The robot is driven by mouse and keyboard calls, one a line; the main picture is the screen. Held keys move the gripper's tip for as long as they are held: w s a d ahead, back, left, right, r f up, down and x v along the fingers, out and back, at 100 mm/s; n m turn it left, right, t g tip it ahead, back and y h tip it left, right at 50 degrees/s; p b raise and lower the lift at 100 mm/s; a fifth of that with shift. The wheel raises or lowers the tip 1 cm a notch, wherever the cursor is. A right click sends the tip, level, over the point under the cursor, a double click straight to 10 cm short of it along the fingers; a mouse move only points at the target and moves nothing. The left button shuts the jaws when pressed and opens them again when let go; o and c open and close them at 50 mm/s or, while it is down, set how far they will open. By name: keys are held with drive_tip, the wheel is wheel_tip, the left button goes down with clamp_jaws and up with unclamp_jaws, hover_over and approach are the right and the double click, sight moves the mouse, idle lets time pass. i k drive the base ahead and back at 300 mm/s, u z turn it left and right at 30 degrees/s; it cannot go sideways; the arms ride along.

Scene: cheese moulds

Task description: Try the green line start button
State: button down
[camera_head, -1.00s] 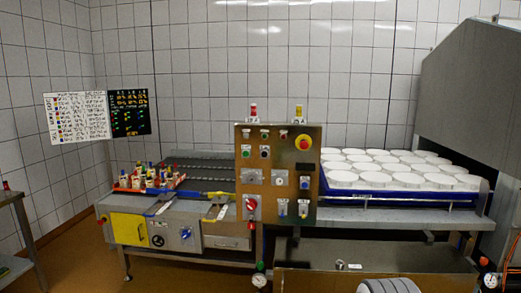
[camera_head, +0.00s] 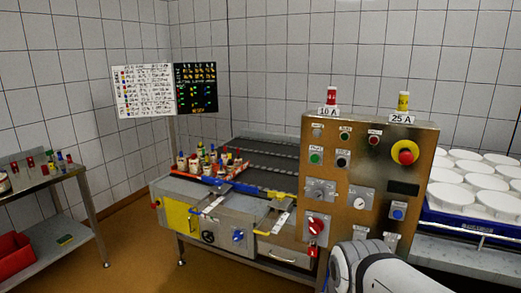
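The green start button (camera_head: 316,157) is on the upper left of the brown metal control panel (camera_head: 330,230), under a small label that is too blurred to read surely. A black button (camera_head: 342,161) sits just right of it. Above are a small green light or button (camera_head: 345,135) and a red one (camera_head: 374,140). A large red mushroom button on yellow (camera_head: 405,152) is at the upper right. My white arm shows at the bottom, in front of the panel's lower right part. My gripper is not in view, and nothing is seen touching the green button.
A red rotary switch (camera_head: 316,226) and a blue button (camera_head: 398,213) are lower on the panel. A conveyor bench with a tray of small bottles (camera_head: 215,168) stands left. White round moulds (camera_head: 480,180) sit in a blue tray at right. A side table (camera_head: 75,176) is far left.

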sight(314, 158)
drive_tip(key=u, duration=0.3)
drive_tip(key=i, duration=0.6)
drive_tip(key=u, duration=0.3)
drive_tip(key=k, duration=0.9)
drive_tip(key=u, duration=0.2)
drive_tip(key=i, duration=0.9)
drive_tip(key=z, duration=0.1)
